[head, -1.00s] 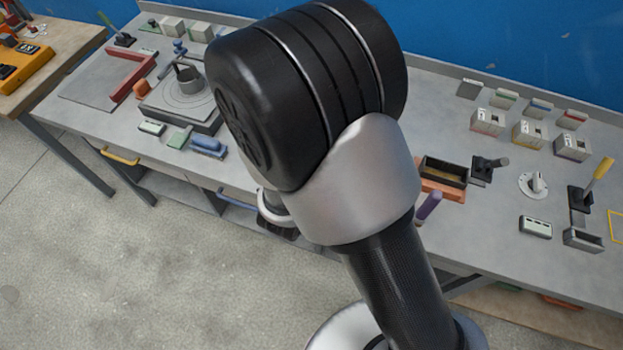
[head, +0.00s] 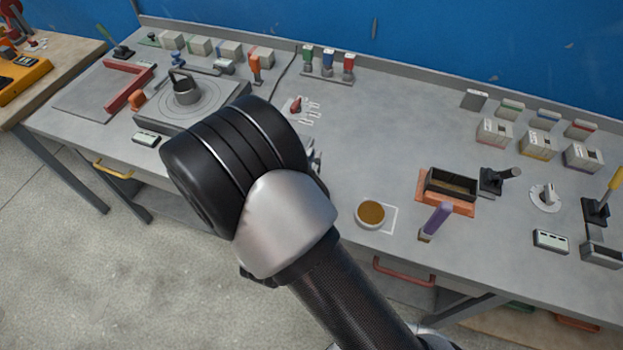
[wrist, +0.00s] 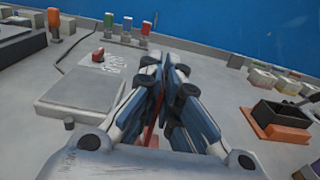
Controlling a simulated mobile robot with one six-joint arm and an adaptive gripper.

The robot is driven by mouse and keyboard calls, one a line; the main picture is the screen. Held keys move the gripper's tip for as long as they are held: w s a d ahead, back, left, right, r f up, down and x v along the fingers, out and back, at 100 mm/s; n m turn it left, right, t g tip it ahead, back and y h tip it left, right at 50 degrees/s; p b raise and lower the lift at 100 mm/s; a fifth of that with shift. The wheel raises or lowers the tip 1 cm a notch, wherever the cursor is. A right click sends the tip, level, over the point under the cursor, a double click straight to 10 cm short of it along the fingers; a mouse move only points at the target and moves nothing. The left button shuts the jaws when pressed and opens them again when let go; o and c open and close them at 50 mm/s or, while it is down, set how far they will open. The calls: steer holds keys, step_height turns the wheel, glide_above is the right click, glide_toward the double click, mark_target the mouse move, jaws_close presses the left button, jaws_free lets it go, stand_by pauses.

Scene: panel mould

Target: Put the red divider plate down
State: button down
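The red divider plate (wrist: 150,127) shows in the wrist view only as a thin red strip between the fingers of my gripper (wrist: 167,75). The fingers are close together, and the plate appears pinched between them, seen nearly edge-on. Most of it is hidden by the fingers and the gripper body. In the head view my arm's big black wrist joint covers most of the gripper and the plate. I cannot tell whether the plate touches the bench.
The grey bench (head: 400,120) has free room in its middle. A red knob switch (head: 296,104), a cup of brown stuff (head: 371,214), an orange-based box mould (head: 447,190) and a purple-handled tool (head: 436,221) stand around it. A turntable (head: 186,97) is at left.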

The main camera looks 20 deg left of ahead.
steer(key=shift+f+b, duration=0.75)
steer(key=shift+f, duration=1.6)
steer(key=shift+f, duration=0.15)
steer(key=c, duration=1.8)
jaws_free()
steer(key=shift+r, duration=0.2)
steer(key=s+p, duration=0.2)
steer(key=s, duration=1)
steer(key=shift+a, duration=0.45)
